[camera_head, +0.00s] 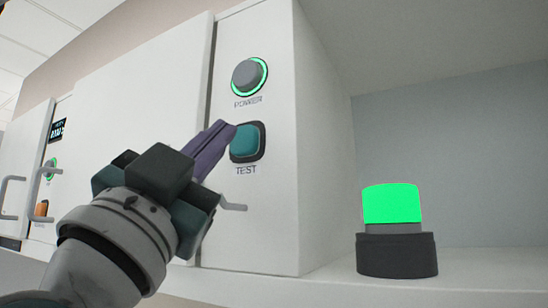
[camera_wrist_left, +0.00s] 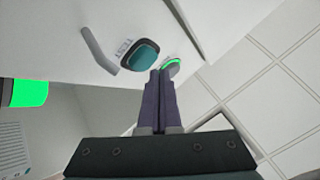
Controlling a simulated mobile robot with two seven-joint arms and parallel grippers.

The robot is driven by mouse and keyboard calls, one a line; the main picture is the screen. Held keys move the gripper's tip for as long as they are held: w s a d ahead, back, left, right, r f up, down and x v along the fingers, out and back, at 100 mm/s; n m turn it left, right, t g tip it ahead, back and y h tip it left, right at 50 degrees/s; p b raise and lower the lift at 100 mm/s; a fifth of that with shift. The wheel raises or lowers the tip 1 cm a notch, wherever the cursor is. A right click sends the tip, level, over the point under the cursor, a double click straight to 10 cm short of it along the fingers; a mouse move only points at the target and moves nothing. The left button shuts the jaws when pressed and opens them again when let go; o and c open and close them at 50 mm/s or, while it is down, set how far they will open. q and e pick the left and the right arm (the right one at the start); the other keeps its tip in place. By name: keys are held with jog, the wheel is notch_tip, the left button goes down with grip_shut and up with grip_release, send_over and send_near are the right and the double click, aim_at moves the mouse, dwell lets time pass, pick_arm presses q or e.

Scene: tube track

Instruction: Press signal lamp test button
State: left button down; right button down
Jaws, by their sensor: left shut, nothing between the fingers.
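The teal test button (camera_head: 247,142) sits in a dark frame on the white cabinet's narrow front panel, with the label TEST under it. It also shows in the left wrist view (camera_wrist_left: 140,56). My left gripper (camera_head: 229,129) is shut and empty, its purple fingers side by side. In the head view its tips overlap the button's upper left edge; I cannot tell whether they touch it. In the left wrist view the fingertips (camera_wrist_left: 161,72) lie just beside the button. The signal lamp (camera_head: 391,205) glows green on a dark base at the right. My right gripper is not in view.
A round grey power button (camera_head: 249,77) with a lit green ring is above the test button. A metal handle (camera_head: 234,206) sticks out below it. More cabinet panels with handles (camera_head: 12,190) stand at the left. The shelf around the lamp is clear.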

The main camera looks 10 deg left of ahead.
pick_arm(q)
jog(key=shift+s, duration=0.1)
jog(key=s, duration=0.1)
jog(key=s+a+p, duration=0.1)
jog(key=s, duration=0.2)
jog(key=shift+s+a, duration=0.3)
jog(key=shift+a, duration=0.1)
dwell(0.8)
